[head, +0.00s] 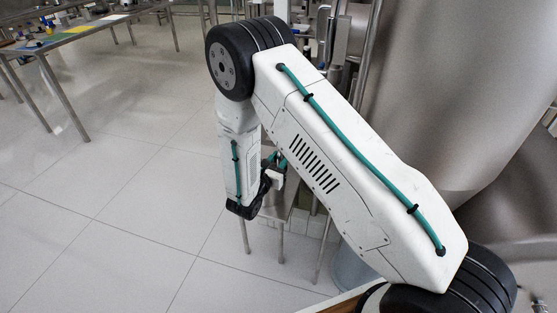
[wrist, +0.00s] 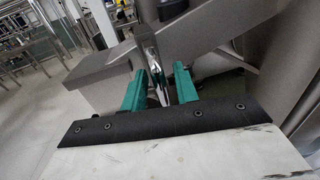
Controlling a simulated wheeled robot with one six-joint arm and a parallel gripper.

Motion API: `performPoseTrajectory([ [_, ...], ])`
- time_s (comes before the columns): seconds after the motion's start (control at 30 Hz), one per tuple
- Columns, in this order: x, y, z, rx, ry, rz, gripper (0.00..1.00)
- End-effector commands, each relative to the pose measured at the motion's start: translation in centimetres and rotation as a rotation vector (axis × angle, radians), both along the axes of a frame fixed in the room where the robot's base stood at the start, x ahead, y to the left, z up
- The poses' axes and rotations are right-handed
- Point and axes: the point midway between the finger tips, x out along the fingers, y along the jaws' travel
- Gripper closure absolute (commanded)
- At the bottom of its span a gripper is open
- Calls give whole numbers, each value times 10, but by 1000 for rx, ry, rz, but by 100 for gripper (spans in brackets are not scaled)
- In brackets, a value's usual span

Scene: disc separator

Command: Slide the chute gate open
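In the wrist view, a shiny, narrow metal handle (wrist: 157,78) stands in front of a grey metal chute (wrist: 205,48). I take the handle to belong to the chute gate, but the gate plate itself I cannot make out. My gripper (wrist: 160,70) has its two green fingers apart, one on each side of the handle. A gap shows on the right side; whether the left finger touches the handle I cannot tell. In the head view my gripper (head: 274,163) is partly hidden by my arm, and the handle is not clearly visible.
A large steel vessel (head: 445,95) stands to the right, with a steel leg frame (head: 282,235) below my gripper. A steel table (head: 75,35) with coloured items is at the far upper left. The tiled floor on the left is clear.

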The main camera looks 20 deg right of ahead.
Motion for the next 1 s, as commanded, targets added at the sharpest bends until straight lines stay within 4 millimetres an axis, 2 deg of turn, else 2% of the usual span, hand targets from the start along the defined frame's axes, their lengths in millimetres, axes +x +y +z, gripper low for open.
performPoseTrajectory([
  [0.13,0,0,0,0,0,0,70],
  [0.23,0,0,0,0,0,-1,98],
  [0.27,0,0,0,0,0,-1,100],
  [0.47,-5,2,0,-1,1,-3,100],
  [0.7,-42,28,0,-3,3,-4,100],
  [0.8,-52,34,0,-3,4,-6,100],
  [1.0,-55,37,-1,-3,3,-5,100],
])
